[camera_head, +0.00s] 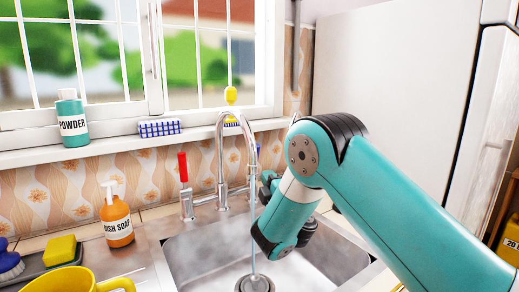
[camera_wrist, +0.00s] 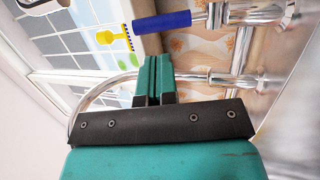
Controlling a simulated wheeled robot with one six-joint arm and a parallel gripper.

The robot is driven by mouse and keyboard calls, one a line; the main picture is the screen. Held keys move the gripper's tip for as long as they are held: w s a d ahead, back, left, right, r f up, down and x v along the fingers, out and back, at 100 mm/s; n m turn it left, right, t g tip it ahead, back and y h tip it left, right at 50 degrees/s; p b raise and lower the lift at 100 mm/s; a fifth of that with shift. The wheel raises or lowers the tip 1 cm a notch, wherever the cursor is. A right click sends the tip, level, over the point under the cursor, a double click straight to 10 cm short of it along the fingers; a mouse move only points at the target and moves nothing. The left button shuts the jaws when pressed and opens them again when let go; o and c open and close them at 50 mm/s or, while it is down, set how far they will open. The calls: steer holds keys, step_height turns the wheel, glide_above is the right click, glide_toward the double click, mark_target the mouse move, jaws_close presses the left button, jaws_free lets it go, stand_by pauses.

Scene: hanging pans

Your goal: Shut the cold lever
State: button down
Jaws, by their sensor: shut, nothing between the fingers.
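The cold lever is the blue-handled one; its blue grip (camera_wrist: 162,21) and metal stem show large at the top of the wrist view. In the head view only a sliver of blue (camera_head: 258,151) shows behind the faucet, and the lever looks upright. The chrome faucet (camera_head: 220,150) arches over the sink, and a thin stream of water (camera_head: 253,220) falls from its spout to the drain. My gripper (camera_wrist: 152,62) is shut and empty. Its fingertips are close to the blue grip, with a small gap in the picture. In the head view my wrist hides much of it.
The red-handled lever (camera_head: 183,168) stands upright left of the faucet. A dish soap bottle (camera_head: 117,222), yellow sponge (camera_head: 60,250) and yellow mug (camera_head: 70,282) are on the left counter. The windowsill holds a powder bottle (camera_head: 71,122) and a checked cloth (camera_head: 160,128).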

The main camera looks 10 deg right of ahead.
steer(key=p+x, duration=0.1)
steer(key=p, duration=0.4)
steer(key=p+x, duration=0.2)
steer(key=p, duration=0.3)
steer(key=shift+w+r+p, duration=0.1)
steer(key=shift+r+p, duration=0.3)
steer(key=shift+p, duration=0.75)
steer(key=p+x, duration=0.1)
steer(key=p, duration=0.1)
steer(key=p+x, duration=0.1)
steer(key=p, duration=0.1)
steer(key=p+x, duration=0.2)
steer(key=shift+w+f, duration=0.1)
steer(key=shift+f, duration=0.25)
steer(key=shift+a, duration=0.1)
